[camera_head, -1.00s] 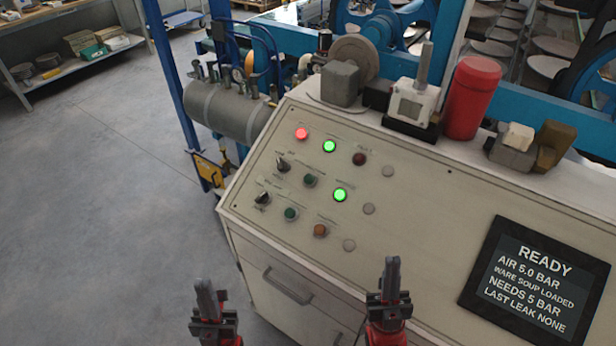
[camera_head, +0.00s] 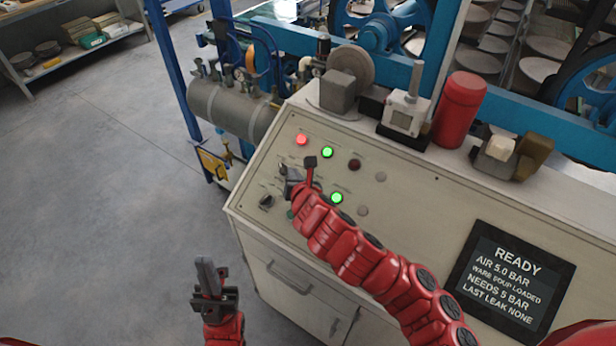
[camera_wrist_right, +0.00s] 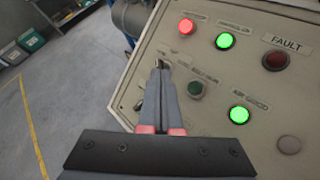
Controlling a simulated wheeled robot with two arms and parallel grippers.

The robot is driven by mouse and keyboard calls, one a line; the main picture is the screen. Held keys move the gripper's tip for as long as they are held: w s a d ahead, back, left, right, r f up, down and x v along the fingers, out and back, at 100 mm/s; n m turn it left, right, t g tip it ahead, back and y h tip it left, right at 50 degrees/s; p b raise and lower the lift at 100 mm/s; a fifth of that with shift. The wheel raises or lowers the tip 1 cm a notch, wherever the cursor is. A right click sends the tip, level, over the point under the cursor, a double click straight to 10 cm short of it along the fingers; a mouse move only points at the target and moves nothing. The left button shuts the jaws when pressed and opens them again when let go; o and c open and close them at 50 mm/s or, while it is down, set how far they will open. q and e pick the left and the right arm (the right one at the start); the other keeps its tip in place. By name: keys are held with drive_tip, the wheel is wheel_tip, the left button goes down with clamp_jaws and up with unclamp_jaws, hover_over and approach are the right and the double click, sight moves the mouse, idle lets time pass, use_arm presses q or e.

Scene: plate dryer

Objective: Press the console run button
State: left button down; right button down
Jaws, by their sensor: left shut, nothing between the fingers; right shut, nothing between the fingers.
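The sloped console (camera_head: 400,190) carries lit red and green lamps, dark buttons and selector switches. My right gripper (camera_head: 288,174) is shut and empty over the left of the panel, beside the upper selector switch (camera_wrist_right: 165,62). In the right wrist view its fingertips (camera_wrist_right: 158,72) lie left of a dark green button (camera_wrist_right: 195,89); I cannot tell whether they touch the panel. My arm hides that button in the head view. The small labels are too blurred to identify the run button. My left gripper (camera_head: 208,272) is shut and empty, left of the console.
The screen (camera_head: 515,277) reads READY, air 5.0 bar. A red cylinder (camera_head: 461,108), a white device (camera_head: 405,112) and a grey block (camera_head: 338,92) stand along the console's back edge. A grey tank (camera_head: 230,108) is behind left. The floor at left is clear.

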drive_tip(key=shift+s+d+n+h, duration=0.15)
drive_tip(key=shift+d+n+h, duration=0.05)
drive_tip(key=shift+n+h, duration=0.1)
drive_tip(key=w+f+b, duration=0.1)
drive_tip(key=f, duration=0.1)
drive_tip(key=d+f+b, duration=0.1)
drive_tip(key=f, duration=0.1)
drive_tip(key=w+d+f+b, duration=0.1)
drive_tip(key=f, duration=0.1)
drive_tip(key=shift+w+b, duration=0.3)
drive_tip(key=shift+b, duration=0.1)
drive_tip(key=shift+w+d+f+b, duration=0.3)
drive_tip(key=shift+w+f, duration=0.25)
drive_tip(key=shift+f, duration=0.25)
idle(1.3)
drive_tip(key=shift+w+d+f, duration=0.1)
drive_tip(key=shift+w+f, duration=0.05)
drive_tip(key=shift+f, duration=0.2)
drive_tip(key=shift+w+d+f, duration=0.15)
drive_tip(key=shift+f, duration=0.25)
idle(0.8)
drive_tip(key=shift+r, duration=0.1)
drive_tip(key=shift+s+a+r, duration=0.25)
drive_tip(key=shift+s+r, duration=0.05)
drive_tip(key=shift+r, duration=0.35)
